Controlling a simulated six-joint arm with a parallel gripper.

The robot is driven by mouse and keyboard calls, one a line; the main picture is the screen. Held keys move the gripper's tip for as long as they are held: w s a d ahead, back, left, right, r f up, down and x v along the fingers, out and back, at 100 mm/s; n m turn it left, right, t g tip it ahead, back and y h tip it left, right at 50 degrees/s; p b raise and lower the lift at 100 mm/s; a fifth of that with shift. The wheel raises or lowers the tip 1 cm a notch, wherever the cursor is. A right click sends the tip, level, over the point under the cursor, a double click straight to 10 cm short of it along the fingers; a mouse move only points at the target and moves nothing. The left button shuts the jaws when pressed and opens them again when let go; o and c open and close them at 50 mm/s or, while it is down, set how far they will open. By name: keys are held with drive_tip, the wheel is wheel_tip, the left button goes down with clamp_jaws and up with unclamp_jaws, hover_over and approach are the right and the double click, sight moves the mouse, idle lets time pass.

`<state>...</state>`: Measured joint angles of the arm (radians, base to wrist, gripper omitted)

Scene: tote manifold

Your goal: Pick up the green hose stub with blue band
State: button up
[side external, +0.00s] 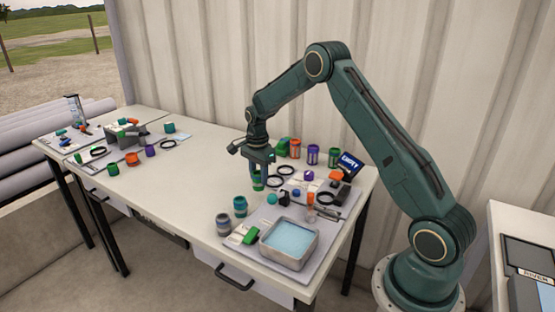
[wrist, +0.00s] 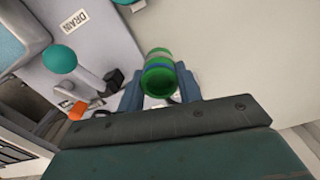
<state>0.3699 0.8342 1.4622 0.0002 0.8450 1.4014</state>
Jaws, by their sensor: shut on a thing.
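The green hose stub (wrist: 159,79) is between the two fingers of my gripper (wrist: 160,86) in the wrist view. In the side external view the stub (side external: 258,184) shows low between the fingertips of my gripper (side external: 258,178), close to the white tabletop. My gripper is shut on it, pointing down. I cannot tell whether the stub touches the table.
The table's middle, left of my gripper, is clear.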

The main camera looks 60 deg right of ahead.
sight(258, 172)
wheel_tip(258, 172, up, 16)
drive_tip(key=shift+f, duration=0.15)
idle(0.7)
drive_tip(key=s+d+f, duration=0.4)
drive_tip(key=s+f, duration=0.1)
drive_tip(key=s, duration=0.5)
drive_tip(key=s+d+f, duration=0.5)
drive_tip(key=s, duration=0.5)
drive_tip(key=shift+d+f, duration=0.2)
drive_tip(key=shift+d, duration=0.05)
drive_tip(key=shift+f, duration=0.25)
drive_tip(key=shift+f, duration=3.7)
drive_tip(key=shift+w, duration=0.1)
